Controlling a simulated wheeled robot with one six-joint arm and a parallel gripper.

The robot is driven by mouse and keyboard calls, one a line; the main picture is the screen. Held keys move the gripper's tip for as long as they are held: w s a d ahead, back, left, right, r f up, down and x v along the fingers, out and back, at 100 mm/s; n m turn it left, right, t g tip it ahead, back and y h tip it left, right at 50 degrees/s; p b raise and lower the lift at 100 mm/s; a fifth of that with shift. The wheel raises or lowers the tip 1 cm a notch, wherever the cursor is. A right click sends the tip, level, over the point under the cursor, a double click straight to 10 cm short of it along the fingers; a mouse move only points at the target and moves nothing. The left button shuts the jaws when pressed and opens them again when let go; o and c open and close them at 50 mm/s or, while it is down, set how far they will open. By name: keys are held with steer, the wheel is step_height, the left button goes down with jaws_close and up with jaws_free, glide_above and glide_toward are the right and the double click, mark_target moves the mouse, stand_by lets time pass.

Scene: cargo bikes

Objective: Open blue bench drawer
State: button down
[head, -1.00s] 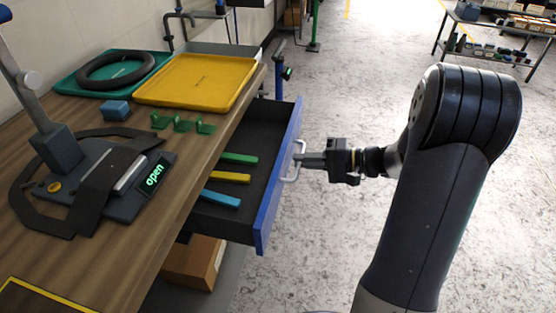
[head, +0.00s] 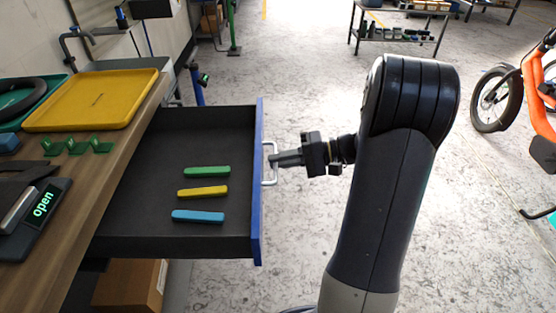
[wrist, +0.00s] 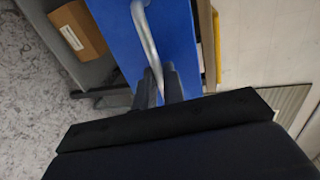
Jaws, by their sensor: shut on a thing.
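The blue bench drawer (head: 257,190) is pulled well out from the wooden bench (head: 118,190). Its dark tray holds a green bar (head: 207,172), a yellow bar (head: 203,192) and a blue bar (head: 198,216). A silver bar handle (head: 276,165) is fixed on the blue front. My gripper (head: 276,160) is shut on this handle, reaching it from the right. In the wrist view the two fingers (wrist: 160,85) close around the handle (wrist: 146,40) against the blue front (wrist: 178,40).
A cardboard box (head: 128,285) sits below the drawer. The floor right of the drawer is clear; an orange bike (head: 537,95) stands far right.

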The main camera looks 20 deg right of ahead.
steer(key=c, duration=1.5)
jaws_free()
steer(key=shift+c, duration=0.2)
steer(key=p+v, duration=0.1)
steer(key=v, duration=1)
steer(key=shift+w+a+f, duration=0.1)
steer(key=shift+a, duration=0.05)
steer(key=x, duration=1.1)
steer(key=shift+b, duration=0.45)
steer(key=shift+a, duration=0.1)
